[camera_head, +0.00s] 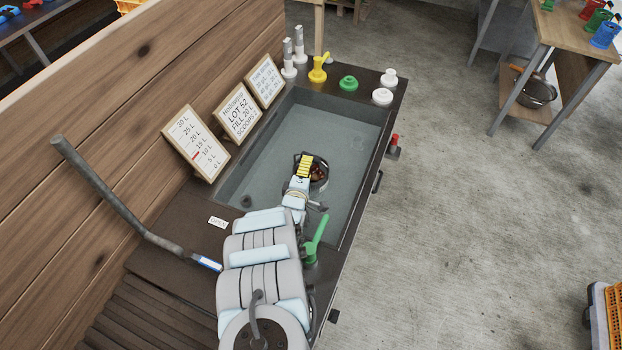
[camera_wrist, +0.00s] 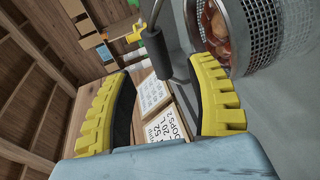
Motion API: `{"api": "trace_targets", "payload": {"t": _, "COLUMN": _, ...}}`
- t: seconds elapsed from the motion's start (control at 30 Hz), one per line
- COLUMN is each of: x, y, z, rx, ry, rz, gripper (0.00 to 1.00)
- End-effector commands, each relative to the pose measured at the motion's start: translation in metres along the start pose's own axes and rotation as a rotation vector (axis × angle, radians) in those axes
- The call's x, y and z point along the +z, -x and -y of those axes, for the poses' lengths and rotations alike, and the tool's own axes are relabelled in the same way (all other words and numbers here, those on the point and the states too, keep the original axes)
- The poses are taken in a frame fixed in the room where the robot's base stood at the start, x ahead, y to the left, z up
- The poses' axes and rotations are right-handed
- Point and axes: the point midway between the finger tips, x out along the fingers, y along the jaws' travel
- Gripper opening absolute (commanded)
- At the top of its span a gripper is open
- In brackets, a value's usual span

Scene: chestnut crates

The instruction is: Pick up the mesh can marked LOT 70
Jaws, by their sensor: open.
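A grey mesh can (camera_head: 324,184) holding brown chestnuts sits in the sunken basin, at my gripper's far end in the head view. In the wrist view the mesh can (camera_wrist: 262,30) is at the upper right, seen partly from its open mouth. I can read no lot mark on it. My gripper (camera_head: 305,161) has yellow ribbed fingers and reaches over the basin beside the can. In the wrist view my gripper (camera_wrist: 160,70) is open. A dark bar, seemingly the can's handle (camera_wrist: 157,45), shows between the fingertips; contact is unclear.
The basin (camera_head: 353,110) is otherwise mostly clear. A framed card (camera_head: 239,112) reading LOT 52 and a scale card (camera_head: 195,143) stand along its left edge. A yellow tap-like fitting (camera_head: 318,70) and white and green knobs stand at the far end. A green lever (camera_head: 315,238) rises near my arm.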

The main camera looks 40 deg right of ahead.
Motion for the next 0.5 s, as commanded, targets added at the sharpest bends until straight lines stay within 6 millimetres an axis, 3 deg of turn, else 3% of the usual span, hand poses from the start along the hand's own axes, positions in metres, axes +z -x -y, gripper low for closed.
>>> {"api": "trace_targets", "payload": {"t": 0.5, "x": -0.001, "y": -0.027, "z": -0.001, "rx": 0.004, "ry": -0.001, "rz": 0.001, "gripper": 0.56}}
